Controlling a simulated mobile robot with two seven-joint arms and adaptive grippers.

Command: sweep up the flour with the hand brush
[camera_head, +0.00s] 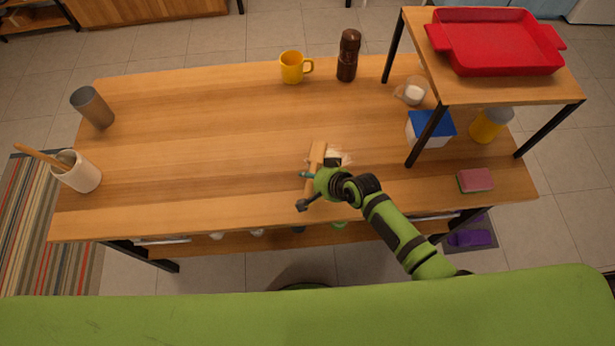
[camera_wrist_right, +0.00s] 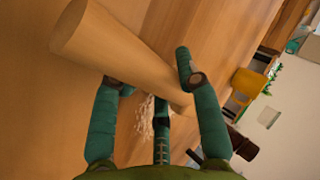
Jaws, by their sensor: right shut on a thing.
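The hand brush (camera_head: 317,156) shows as a light wooden handle over the table, near its front edge and right of the middle. My right gripper (camera_head: 308,189) is shut on it. In the right wrist view, the handle (camera_wrist_right: 105,38) runs slantwise between the fingers (camera_wrist_right: 150,72). The flour (camera_head: 339,156) is a small white patch on the table, just right of the brush and partly hidden by my gripper. White streaks show behind the fingers in the wrist view; I cannot tell flour from bristles there. My left gripper is not in view.
A yellow mug (camera_head: 291,68) and brown grinder (camera_head: 348,56) stand at the back. A grey cup (camera_head: 93,107) and white utensil crock (camera_head: 78,172) stand left. The raised shelf (camera_head: 470,92) with a red tray (camera_head: 495,42) stands right, near a sponge (camera_head: 475,180). The table's left-middle is clear.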

